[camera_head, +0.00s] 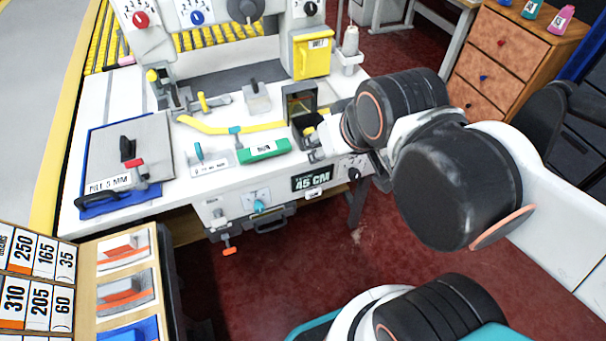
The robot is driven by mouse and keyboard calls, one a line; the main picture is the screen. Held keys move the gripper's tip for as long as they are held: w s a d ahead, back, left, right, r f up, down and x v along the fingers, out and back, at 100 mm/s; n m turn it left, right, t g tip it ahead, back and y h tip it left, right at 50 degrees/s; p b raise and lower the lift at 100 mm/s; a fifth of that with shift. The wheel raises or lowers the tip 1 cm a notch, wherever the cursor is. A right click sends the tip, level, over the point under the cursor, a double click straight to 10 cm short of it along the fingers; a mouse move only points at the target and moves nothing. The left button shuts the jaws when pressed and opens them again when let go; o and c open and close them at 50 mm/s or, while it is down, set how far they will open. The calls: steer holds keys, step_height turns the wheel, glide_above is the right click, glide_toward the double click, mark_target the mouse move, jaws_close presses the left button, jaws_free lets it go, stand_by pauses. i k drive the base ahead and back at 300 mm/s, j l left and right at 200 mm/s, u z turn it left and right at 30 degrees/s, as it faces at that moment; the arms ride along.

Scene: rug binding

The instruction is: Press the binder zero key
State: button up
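The binder is a white machine table (300,172) with a black display (311,178) reading 45 CM on its front edge. Small controls sit just below and right of the display, including a small pale key (314,193); I cannot read its label, so I cannot tell if it is the zero key. A black knob (353,173) is to the right. My gripper (316,146) reaches in from the right, above the table's front right corner, just above the display. My own arm partly hides it, and I cannot tell whether its fingers are open or touching anything.
A yellow box (312,55) and a thread cone (350,42) stand behind. A wooden drawer cabinet (500,55) is at the back right. Red carpet (270,285) lies open in front.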

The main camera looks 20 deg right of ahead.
mark_target(313, 192)
steer(key=l+u, duration=0.1)
steer(key=u, duration=0.35)
steer(key=l+u, duration=0.1)
steer(key=u, duration=0.3)
steer(key=k+l+u, duration=0.85)
steer(key=k, duration=0.3)
steer(key=k+l, duration=0.25)
steer(key=k, duration=0.25)
